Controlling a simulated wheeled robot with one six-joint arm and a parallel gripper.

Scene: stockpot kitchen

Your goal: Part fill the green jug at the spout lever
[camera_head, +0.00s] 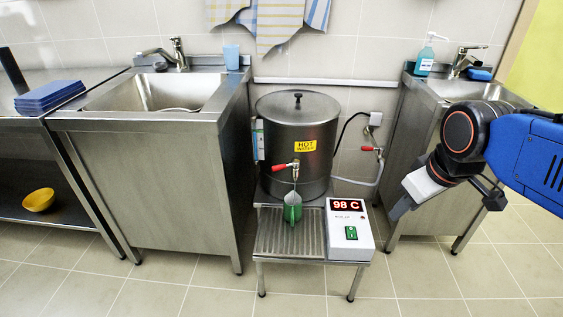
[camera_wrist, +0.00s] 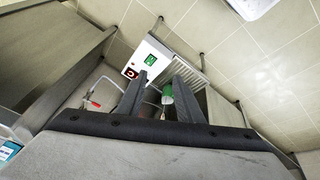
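The green jug (camera_head: 292,211) stands upright on the slatted drip stand (camera_head: 272,240), below the spout of the steel hot-water pot (camera_head: 298,135). The spout's red lever (camera_head: 279,167) points left in the head view. The jug's fill level cannot be seen. My gripper (camera_head: 400,208) is to the right of the jug, apart from it, in the air. In the wrist view, my gripper (camera_wrist: 160,78) has its two fingers apart with nothing held. The jug (camera_wrist: 167,92) shows in the gap between them, farther off.
A control box (camera_head: 349,228) reading 98 C, with a green switch, stands beside the jug. A second red-handled valve (camera_head: 371,149) is on the pipe at right. Steel sinks (camera_head: 165,95) flank the pot. A yellow bowl (camera_head: 39,199) is on the left lower shelf. The floor in front is clear.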

